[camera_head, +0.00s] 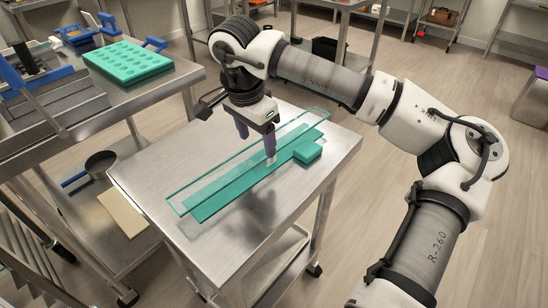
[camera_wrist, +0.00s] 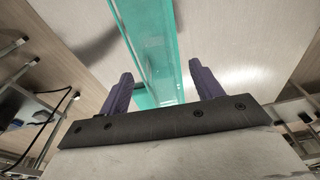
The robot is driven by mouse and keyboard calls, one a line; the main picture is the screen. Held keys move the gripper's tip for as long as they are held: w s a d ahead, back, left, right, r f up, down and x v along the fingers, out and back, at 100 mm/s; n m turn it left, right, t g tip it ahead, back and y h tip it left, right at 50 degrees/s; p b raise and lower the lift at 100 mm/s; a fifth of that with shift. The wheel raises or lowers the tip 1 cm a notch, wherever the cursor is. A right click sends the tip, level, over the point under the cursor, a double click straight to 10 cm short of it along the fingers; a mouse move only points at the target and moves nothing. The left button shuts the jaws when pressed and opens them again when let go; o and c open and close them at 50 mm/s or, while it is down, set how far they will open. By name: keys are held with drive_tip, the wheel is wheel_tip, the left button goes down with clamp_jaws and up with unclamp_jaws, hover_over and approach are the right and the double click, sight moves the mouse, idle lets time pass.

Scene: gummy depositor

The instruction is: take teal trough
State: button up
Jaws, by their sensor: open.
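The teal trough (camera_head: 222,196) is long and narrow, with a see-through outlined rim and a more solid teal strip along its near side. It lies lengthwise over the steel table. My gripper (camera_head: 257,146) points down at the trough's middle to far part, its purple fingers apart. In the wrist view, the trough (camera_wrist: 152,35) runs between the two fingers of my gripper (camera_wrist: 163,85), with a visible gap on each side. I cannot tell from these views how far down the fingers reach along its walls.
A small teal block (camera_head: 308,153) is beside the trough's right end. The steel table (camera_head: 245,245) is bare at its front and left. Another bench at left holds a teal mold tray (camera_head: 128,64) and blue-handled equipment. A dark pan (camera_head: 101,164) is on a lower shelf.

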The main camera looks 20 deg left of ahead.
sight(260, 153)
drive_tip(key=f, duration=0.5)
drive_tip(key=shift+w+d, duration=0.25)
drive_tip(key=shift+w, duration=0.05)
drive_tip(key=shift+c, duration=0.2)
drive_tip(key=c, duration=0.7)
wheel_tip(260, 153, up, 20)
drive_tip(key=shift+p, duration=0.6)
